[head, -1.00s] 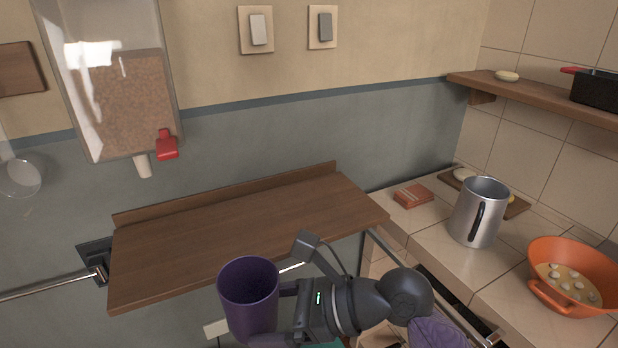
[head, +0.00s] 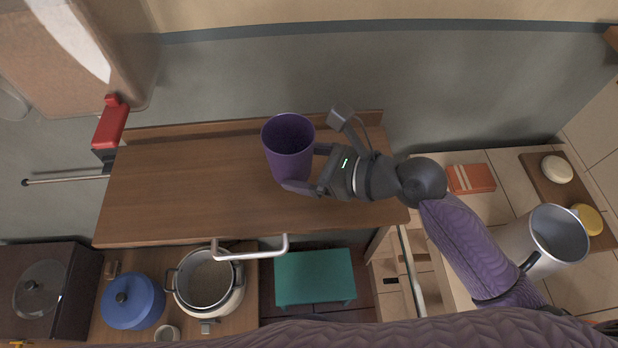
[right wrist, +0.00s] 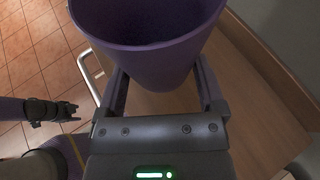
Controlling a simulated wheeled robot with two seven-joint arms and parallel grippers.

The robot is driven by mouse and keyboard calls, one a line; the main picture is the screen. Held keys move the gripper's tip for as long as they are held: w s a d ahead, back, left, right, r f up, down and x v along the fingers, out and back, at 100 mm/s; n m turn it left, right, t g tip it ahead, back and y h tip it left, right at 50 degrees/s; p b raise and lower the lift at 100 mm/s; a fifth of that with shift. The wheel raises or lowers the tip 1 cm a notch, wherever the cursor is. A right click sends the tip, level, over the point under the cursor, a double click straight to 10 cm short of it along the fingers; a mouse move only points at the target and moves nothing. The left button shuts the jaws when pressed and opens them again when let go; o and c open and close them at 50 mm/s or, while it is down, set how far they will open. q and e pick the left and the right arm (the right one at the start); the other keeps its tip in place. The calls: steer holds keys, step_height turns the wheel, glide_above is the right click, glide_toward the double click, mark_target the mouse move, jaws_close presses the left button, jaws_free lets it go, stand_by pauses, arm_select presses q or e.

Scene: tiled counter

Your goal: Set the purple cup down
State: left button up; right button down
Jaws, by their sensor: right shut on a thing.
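The purple cup (head: 290,155) is upright in my right gripper (head: 308,170), over the right half of the brown wooden shelf (head: 170,190) in the head view. The fingers are on either side of the cup, which also fills the top of the right wrist view (right wrist: 150,62). I cannot tell whether the cup's base touches the shelf. In the right wrist view, what looks like my left gripper (right wrist: 72,112) shows small at the left, away from the cup. Its jaws are too small to read.
A dispenser with a red lever (head: 110,125) hangs at the shelf's left end. A raised back edge (head: 230,125) runs along the wall. Below are a blue pot (head: 133,302), an open pot (head: 207,283) and a teal stool (head: 315,277). A metal pitcher (head: 545,240) stands right. The shelf's left half is clear.

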mark_target(310, 198)
step_height(310, 198, down, 7)
steer(key=b, duration=0.3)
steer(key=shift+f, duration=0.15)
steer(key=shift+r, duration=0.25)
jaws_free()
steer(key=shift+f, duration=0.1)
arm_select(q)
steer(key=f, duration=0.3)
steer(key=shift+s+a+f, duration=0.15)
steer(key=shift+a+f, duration=0.15)
steer(key=shift+f, duration=0.1)
steer(key=shift+d, duration=0.15)
arm_select(e)
steer(key=shift+s+d+r, duration=0.15)
steer(key=shift+d+r, duration=0.1)
steer(key=shift+d, duration=0.05)
steer(key=p+v, duration=0.1)
steer(key=v, duration=0.9)
steer(key=shift+s+d+r+p, duration=0.15)
steer(key=shift+d+p, duration=0.15)
steer(key=shift+p, duration=0.05)
steer(key=shift+s+d+r, duration=0.15)
steer(key=shift+d, duration=0.1)
arm_select(q)
steer(key=shift+r, duration=0.75)
